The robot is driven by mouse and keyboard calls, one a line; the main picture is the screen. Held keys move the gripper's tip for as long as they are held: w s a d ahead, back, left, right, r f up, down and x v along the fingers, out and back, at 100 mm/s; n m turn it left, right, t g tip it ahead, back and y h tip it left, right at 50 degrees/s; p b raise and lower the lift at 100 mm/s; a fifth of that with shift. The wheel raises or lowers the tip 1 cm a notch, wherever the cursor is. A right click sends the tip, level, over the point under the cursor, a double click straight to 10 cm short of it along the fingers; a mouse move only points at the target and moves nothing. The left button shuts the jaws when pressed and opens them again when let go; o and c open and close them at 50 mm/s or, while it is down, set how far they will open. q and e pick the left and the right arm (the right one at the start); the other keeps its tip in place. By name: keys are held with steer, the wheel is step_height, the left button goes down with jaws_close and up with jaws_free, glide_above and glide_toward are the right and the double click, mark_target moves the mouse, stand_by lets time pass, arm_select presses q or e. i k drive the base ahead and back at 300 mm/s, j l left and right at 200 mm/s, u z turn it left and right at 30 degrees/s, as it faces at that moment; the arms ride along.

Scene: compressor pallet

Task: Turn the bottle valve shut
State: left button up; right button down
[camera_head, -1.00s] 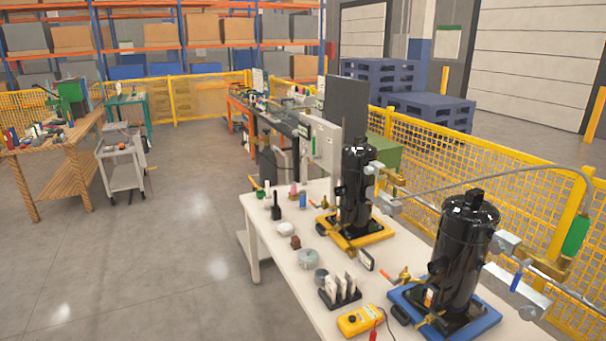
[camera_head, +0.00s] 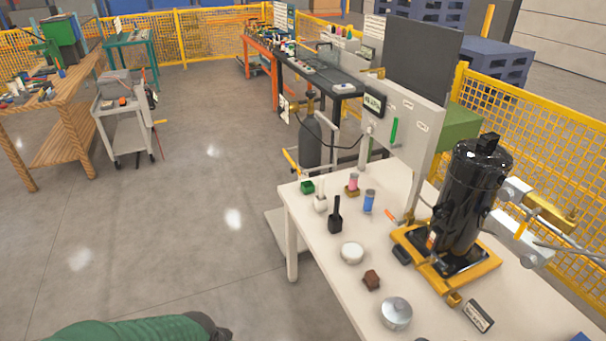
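A dark grey gas bottle (camera_head: 311,142) stands upright on the floor behind the far left corner of the white table, beside a grey control panel. A small brass-coloured valve (camera_head: 310,101) sits on its top, with a hose running from it. Whether the valve is open or shut cannot be told. The bottle's lower part is partly hidden by a frame and the table. Neither of my grippers shows, and nothing touches the bottle or valve. A green rounded shape with a dark end shows at the bottom left edge; I cannot tell what it is.
The white table (camera_head: 318,232) holds a black compressor (camera_head: 468,195) on a yellow base, with several small items near its edge. The grey panel (camera_head: 400,125) stands close right of the bottle. Floor left of the table is open. A grey cart (camera_head: 128,125) stands farther left.

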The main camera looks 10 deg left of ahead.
mark_target(309, 93)
steer(key=i+j, duration=0.5)
steer(key=i, duration=0.15)
steer(key=i+j, duration=1)
steer(key=i, duration=0.25)
steer(key=i+j, duration=0.5)
steer(key=i+u, duration=0.05)
steer(key=i, duration=0.05)
